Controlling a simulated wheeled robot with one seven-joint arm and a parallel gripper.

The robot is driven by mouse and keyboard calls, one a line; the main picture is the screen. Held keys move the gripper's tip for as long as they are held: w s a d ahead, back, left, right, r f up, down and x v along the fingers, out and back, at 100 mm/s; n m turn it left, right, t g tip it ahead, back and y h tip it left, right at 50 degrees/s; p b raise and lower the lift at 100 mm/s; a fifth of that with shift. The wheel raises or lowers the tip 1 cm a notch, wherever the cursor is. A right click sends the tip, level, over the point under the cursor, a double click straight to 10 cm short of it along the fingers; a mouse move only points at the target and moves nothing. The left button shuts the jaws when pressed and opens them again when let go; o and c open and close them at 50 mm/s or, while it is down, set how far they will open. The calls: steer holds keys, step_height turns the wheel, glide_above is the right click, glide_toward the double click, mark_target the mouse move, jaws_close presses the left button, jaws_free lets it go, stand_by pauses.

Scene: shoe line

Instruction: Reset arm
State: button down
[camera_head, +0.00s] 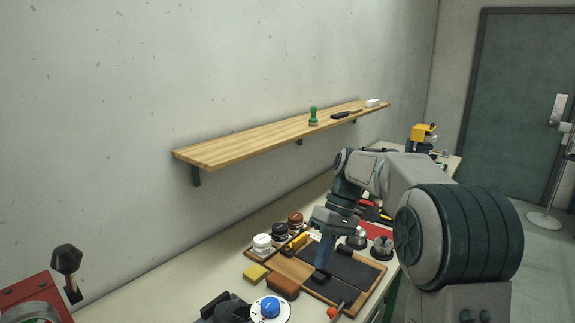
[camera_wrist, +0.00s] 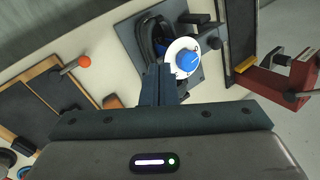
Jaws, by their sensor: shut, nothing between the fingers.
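My gripper (camera_head: 322,256) hangs from my bent arm above the tray with the dark mat on the bench. Its fingers are shut together with nothing between them. In the wrist view the closed fingers of my gripper (camera_wrist: 158,84) point up the picture, in front of the bench and close to the white dial with a blue knob (camera_wrist: 188,62). The same dial (camera_head: 270,307) stands at the bottom of the head view. I cannot tell from the head view whether the fingertips touch anything below them.
A wooden shelf (camera_head: 240,146) with a green-handled stamp (camera_head: 313,116) runs along the wall. A red machine (camera_wrist: 275,88) stands at the right in the wrist view. Air above the bench at left looks clear.

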steer(key=s+d+f+m+t+h, duration=0.1)
steer(key=s+d+m+t+h, duration=0.1)
steer(key=s, duration=0.9)
steer(key=s+d+f+m+t+h, duration=0.1)
steer(key=s+d+m+t, duration=0.3)
steer(key=s, duration=0.7)
steer(key=shift+s+d+f+m+t+h, duration=0.15)
steer(key=shift+d+f+m+t+h, duration=0.25)
steer(key=shift+f+m+t, duration=0.25)
steer(key=shift+r, duration=0.1)
